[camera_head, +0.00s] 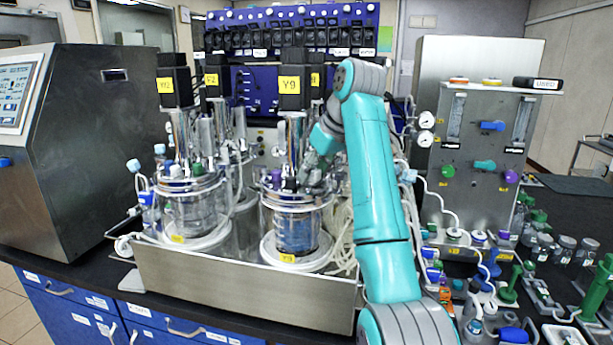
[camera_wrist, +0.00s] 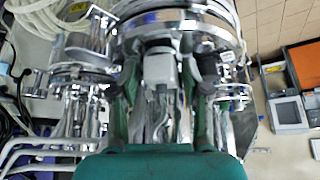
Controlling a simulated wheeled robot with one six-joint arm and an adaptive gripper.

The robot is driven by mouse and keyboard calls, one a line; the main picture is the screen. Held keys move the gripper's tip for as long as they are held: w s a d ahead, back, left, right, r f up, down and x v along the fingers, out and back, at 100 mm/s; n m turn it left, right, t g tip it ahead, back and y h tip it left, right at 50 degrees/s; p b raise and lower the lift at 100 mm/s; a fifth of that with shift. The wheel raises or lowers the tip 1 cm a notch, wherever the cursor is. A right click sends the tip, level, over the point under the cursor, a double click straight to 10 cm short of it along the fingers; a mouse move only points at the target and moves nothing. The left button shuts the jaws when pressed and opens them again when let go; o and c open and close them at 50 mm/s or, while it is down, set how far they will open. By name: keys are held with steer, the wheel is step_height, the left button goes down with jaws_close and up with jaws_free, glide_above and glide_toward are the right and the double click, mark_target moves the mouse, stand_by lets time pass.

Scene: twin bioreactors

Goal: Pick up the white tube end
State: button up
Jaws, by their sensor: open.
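My gripper (camera_head: 312,172) is at the lid of the front right bioreactor vessel (camera_head: 297,232), labelled Y9, beside its tall metal column. In the wrist view my gripper (camera_wrist: 163,85) is open, its two dark fingers apart on either side. A pale, block-like piece (camera_wrist: 160,68) shows between the fingers, close to the vessel's metal rim. It may be the white tube end, but I cannot tell for sure. No contact between it and the fingers can be made out. In the head view my arm and the crowded lid fittings hide this spot.
The second vessel (camera_head: 192,210) stands to the left in the same metal tray (camera_head: 240,298). A steel cabinet (camera_head: 75,150) is at the far left. A valve panel (camera_head: 480,150) and many small fittings crowd the right bench. Loose pale tubing (camera_head: 342,240) hangs beside the Y9 vessel.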

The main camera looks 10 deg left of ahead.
steer(key=c, duration=0.8)
steer(key=shift+r, duration=0.3)
steer(key=shift+c, duration=0.2)
